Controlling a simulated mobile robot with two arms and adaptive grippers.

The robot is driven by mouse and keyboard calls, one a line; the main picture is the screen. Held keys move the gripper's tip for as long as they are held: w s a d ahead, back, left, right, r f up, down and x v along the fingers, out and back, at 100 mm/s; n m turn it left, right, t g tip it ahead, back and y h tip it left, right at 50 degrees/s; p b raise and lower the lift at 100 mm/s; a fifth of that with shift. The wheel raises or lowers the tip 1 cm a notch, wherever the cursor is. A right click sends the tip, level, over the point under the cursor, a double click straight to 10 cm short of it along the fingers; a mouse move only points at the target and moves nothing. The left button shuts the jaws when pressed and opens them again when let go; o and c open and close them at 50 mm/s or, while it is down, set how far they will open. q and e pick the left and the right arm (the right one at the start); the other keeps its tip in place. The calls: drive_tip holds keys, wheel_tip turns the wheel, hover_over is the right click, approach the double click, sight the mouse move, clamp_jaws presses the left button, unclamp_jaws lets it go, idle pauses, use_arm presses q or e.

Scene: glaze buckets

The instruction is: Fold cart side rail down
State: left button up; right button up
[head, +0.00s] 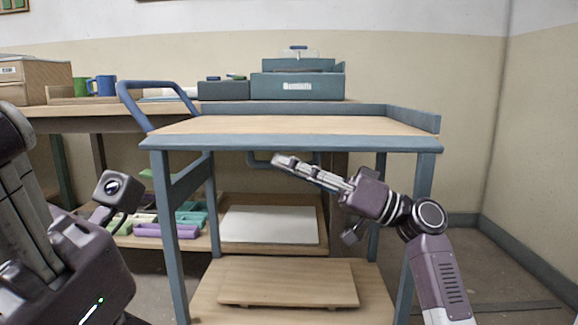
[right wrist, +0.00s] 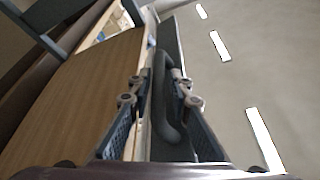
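The cart (head: 270,125) has a wooden top and a blue-grey frame. Blue rails stand along its back and right end (head: 415,118). A blue side rail (head: 230,144) runs along the near edge, with a loop handle (head: 262,161) below it; its exact tilt is hard to tell. My right gripper (head: 282,163) is in front of this handle. In the right wrist view its fingers (right wrist: 160,95) are apart, either side of the dark rail and its loop handle (right wrist: 165,110); a gap shows, and contact is unclear. My left arm shows at left, but its fingertips do not.
A push handle (head: 125,95) rises at the cart's left. A lower shelf (head: 370,300) holds a wooden board (head: 290,282). The floor at right is open.

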drive_tip(key=v, duration=1.2)
